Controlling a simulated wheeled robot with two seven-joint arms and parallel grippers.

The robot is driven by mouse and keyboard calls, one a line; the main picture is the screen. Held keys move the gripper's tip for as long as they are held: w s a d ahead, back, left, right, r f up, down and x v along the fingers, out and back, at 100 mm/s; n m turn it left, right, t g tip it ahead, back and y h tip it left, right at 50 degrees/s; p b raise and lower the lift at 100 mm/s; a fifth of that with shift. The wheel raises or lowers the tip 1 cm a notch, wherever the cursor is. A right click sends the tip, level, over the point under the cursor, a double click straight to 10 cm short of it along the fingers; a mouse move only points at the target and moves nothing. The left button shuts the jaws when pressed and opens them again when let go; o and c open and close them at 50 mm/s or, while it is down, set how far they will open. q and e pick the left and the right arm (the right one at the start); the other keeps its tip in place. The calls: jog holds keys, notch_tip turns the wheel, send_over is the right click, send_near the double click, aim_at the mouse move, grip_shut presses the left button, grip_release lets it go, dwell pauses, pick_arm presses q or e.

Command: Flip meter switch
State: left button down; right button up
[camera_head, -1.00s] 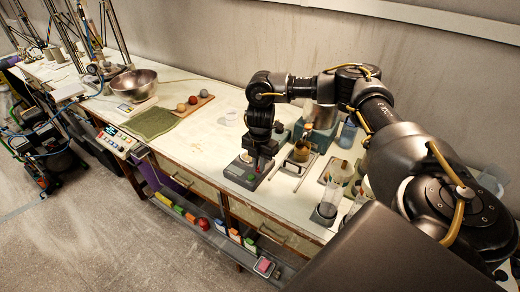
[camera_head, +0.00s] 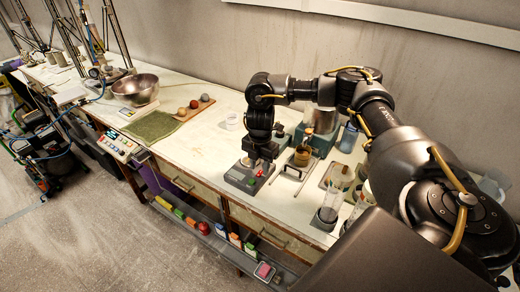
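The meter (camera_head: 240,180) is a dark grey box with a small red part on top, near the front edge of the white bench. My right arm comes in from the right and bends down over it. My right gripper (camera_head: 256,166) is low at the meter's top, close to the red part (camera_head: 259,173). The fingers are small and dark here, so I cannot tell whether they are open or touching the switch. The switch itself is not clear, partly hidden by the gripper. My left gripper is not in view.
Right of the meter stand a brown jar (camera_head: 301,156), a metal canister (camera_head: 325,118) and clear cylinders (camera_head: 327,213). A green cloth (camera_head: 153,127), a steel bowl (camera_head: 135,87) and a board with several balls (camera_head: 191,108) lie to the left.

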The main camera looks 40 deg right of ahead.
aim_at(260, 173)
notch_tip(260, 173, up, 10)
jog(key=shift+d+f, duration=0.15)
jog(key=shift+f, duration=0.1)
jog(key=shift+p, duration=0.35)
